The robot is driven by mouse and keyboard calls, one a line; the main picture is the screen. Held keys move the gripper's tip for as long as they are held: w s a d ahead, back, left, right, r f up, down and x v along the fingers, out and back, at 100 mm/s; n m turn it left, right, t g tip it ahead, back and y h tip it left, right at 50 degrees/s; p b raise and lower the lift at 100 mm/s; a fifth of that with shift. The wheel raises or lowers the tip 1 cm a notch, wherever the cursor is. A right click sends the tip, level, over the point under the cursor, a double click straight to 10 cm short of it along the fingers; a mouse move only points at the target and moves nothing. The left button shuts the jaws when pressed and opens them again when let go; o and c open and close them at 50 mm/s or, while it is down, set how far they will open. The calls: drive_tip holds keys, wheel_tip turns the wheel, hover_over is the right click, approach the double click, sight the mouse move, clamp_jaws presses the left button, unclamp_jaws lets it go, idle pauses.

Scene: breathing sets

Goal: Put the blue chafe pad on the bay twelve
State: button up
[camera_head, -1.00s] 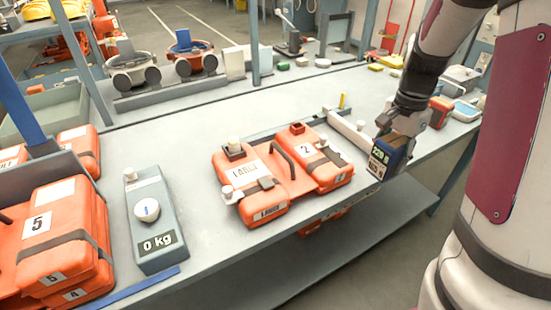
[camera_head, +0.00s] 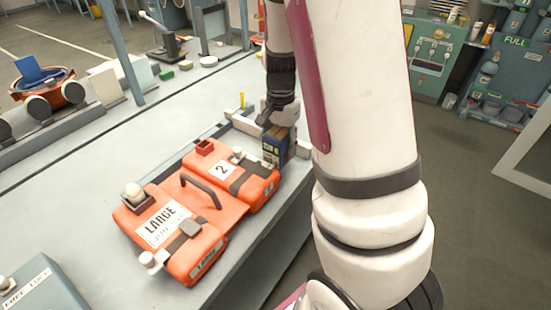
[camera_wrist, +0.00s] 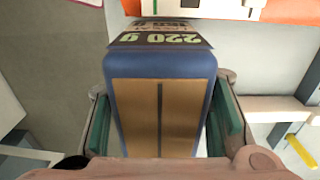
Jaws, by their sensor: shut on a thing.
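My gripper (camera_head: 277,122) is shut on a blue block, the blue chafe pad (camera_head: 276,148), with a tan face and a dark label. In the wrist view the pad (camera_wrist: 160,110) fills the middle between the green-lined fingers, and its label reads 220 g, upside down. The gripper points down by the bench's right edge, with the pad just right of the orange set marked 2. I cannot tell whether the pad touches the bench. No bay marked twelve is readable.
The orange LARGE set (camera_head: 165,225) lies on the grey bench (camera_head: 90,150). A yellow peg (camera_head: 242,99) and a pale rail (camera_head: 243,124) are close behind the gripper. A cabinet marked FULL (camera_head: 515,60) stands at far right, beyond open floor.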

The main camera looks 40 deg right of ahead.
drive_tip(key=shift+f, duration=2.15)
drive_tip(key=shift+f, duration=0.1)
drive_tip(key=o, duration=1.1)
drive_tip(key=shift+f+b, duration=0.1)
drive_tip(key=shift+b, duration=0.25)
drive_tip(key=o, duration=0.4)
drive_tip(key=shift+o, duration=0.2)
